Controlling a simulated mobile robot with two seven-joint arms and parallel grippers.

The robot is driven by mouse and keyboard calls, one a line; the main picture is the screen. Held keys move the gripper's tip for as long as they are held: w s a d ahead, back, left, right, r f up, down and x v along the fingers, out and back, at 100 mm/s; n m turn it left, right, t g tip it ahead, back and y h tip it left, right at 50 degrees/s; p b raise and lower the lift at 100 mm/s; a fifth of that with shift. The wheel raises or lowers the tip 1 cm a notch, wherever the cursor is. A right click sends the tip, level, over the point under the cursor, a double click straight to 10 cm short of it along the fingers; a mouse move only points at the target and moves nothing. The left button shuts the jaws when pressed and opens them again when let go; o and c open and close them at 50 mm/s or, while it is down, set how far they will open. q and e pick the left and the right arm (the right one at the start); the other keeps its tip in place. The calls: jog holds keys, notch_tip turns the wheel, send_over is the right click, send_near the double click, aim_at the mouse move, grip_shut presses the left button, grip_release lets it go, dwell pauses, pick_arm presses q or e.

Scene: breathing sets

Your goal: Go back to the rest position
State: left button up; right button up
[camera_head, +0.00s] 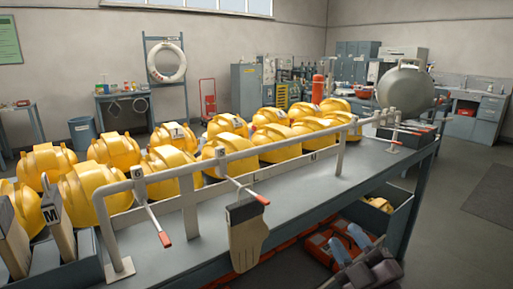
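My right gripper (349,243) shows at the bottom right of the head view, in front of the long table. Its two blue-grey fingers stand apart with a gap between them, and I see nothing held there. My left gripper is not in view. Yellow breathing sets (174,137) stand in rows on the grey table (300,185), behind a metal rail (185,178). A pale glove-shaped piece (248,240) with a dark top hangs from a red-tipped peg on the rail, left of my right gripper and apart from it.
More red-tipped pegs (152,220) stick out from the rail. Below the table are a grey bin (372,212) and red items (325,248). Open floor (450,235) lies to the right.

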jog(key=s+d+f+m+g+h, duration=0.3)
jog(key=f+m, duration=0.2)
jog(key=f, duration=0.5)
jog(key=s+d+f+m+g+h, duration=0.25)
jog(key=f+m, duration=0.25)
jog(key=f, duration=0.5)
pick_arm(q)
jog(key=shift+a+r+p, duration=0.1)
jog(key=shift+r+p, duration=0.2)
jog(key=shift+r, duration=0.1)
pick_arm(e)
jog(key=s+d+f+m+g+h, duration=0.1)
jog(key=s+d+f+m+g, duration=0.1)
jog(key=s+f, duration=0.5)
jog(key=s+d+f+m+g+h, duration=0.2)
jog(key=s+f, duration=0.5)
jog(key=s, duration=0.3)
jog(key=shift+d, duration=0.35)
jog(key=shift+g, duration=0.25)
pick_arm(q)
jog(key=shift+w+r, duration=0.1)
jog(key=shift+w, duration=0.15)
